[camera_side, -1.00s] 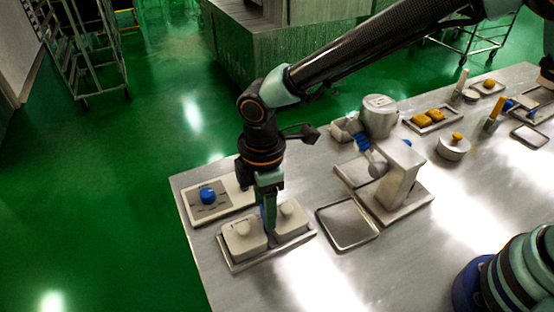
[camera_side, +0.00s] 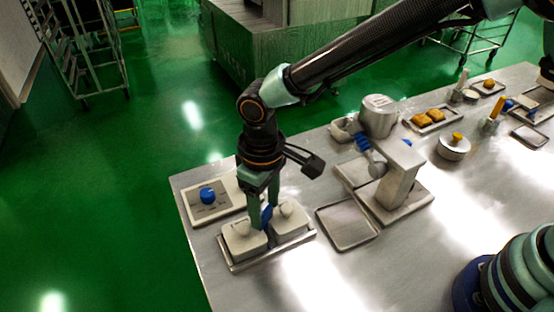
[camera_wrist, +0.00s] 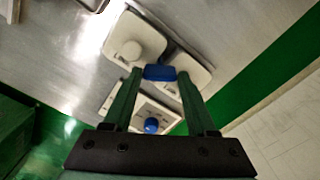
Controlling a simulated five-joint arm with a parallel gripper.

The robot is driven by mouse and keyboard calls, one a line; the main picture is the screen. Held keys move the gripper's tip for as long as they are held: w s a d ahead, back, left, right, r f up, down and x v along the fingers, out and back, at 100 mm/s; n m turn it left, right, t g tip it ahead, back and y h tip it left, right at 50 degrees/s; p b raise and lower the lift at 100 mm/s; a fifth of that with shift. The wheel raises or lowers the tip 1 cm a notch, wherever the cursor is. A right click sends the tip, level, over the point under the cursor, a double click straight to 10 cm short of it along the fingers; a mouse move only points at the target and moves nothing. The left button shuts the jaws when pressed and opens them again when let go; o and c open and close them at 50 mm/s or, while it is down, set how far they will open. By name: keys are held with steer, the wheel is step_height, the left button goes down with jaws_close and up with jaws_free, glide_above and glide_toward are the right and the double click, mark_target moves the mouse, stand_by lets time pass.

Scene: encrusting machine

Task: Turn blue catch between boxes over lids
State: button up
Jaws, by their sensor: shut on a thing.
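Two cream lidded boxes, the left box (camera_side: 243,241) and the right box (camera_side: 291,218), stand side by side in a shallow metal tray (camera_side: 262,254). Each lid has a round knob. The blue catch (camera_side: 266,214) stands between them; it also shows in the wrist view (camera_wrist: 159,73). My gripper (camera_side: 264,224) points down at the catch, with one finger on each side of it. It is shut on the catch, as the wrist view also shows (camera_wrist: 161,76). How far the catch reaches over each lid is partly hidden by the fingers.
A control panel with a blue dial (camera_side: 208,195) lies just behind the boxes. An empty metal tray (camera_side: 348,224) and a press-like machine (camera_side: 398,185) stand to the right. The table's front edge is close to the boxes.

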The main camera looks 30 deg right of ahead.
mark_target(265, 209)
steer(key=m, duration=0.6)
steer(key=shift+r, duration=0.1)
steer(key=shift+m, duration=0.3)
stand_by(0.3)
steer(key=o, duration=1.4)
steer(key=shift+c, duration=0.2)
step_height(265, 209, up, 12)
